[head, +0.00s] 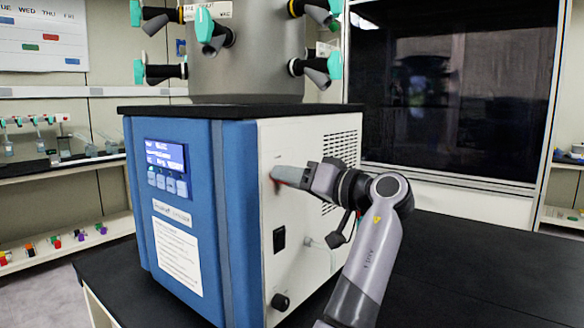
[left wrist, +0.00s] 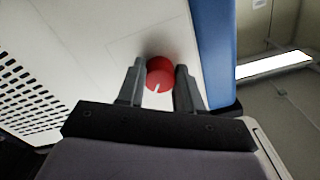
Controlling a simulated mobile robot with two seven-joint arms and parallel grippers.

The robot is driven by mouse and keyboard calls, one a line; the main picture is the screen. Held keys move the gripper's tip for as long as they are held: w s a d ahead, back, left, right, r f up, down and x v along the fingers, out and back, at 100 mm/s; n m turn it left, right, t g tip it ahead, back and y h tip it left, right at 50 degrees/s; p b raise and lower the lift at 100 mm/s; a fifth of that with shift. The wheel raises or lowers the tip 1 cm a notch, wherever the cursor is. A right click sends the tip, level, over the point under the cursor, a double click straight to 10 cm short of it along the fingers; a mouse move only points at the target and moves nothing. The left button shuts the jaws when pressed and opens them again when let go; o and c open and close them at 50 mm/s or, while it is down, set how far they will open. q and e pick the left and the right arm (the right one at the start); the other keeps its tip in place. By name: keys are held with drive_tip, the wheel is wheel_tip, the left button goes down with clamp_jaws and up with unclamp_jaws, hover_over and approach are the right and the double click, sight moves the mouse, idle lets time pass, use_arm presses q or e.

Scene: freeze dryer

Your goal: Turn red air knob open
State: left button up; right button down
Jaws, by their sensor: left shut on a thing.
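The red air knob (left wrist: 159,72) is on the white side panel (head: 310,135) of the blue and white freeze dryer (head: 185,200). In the left wrist view it sits between the two fingers of my left gripper (left wrist: 160,80), with a white mark on its face. My left gripper (head: 284,175) is at the side panel and is shut on the knob. In the head view the fingers hide most of the knob. My right gripper is not in view.
A black switch (head: 279,239) and a black knob (head: 280,301) are lower on the side panel. A steel chamber (head: 245,60) with several valves stands on top. The black table (head: 480,265) is clear at the right.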

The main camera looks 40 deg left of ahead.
use_arm(q)
drive_tip(key=shift+r+m+p, duration=0.15)
drive_tip(key=shift+m+p, duration=4.1)
drive_tip(key=shift+m, duration=0.55)
drive_tip(key=o, duration=1)
drive_tip(key=shift+o, duration=0.2)
drive_tip(key=shift+d, duration=0.1)
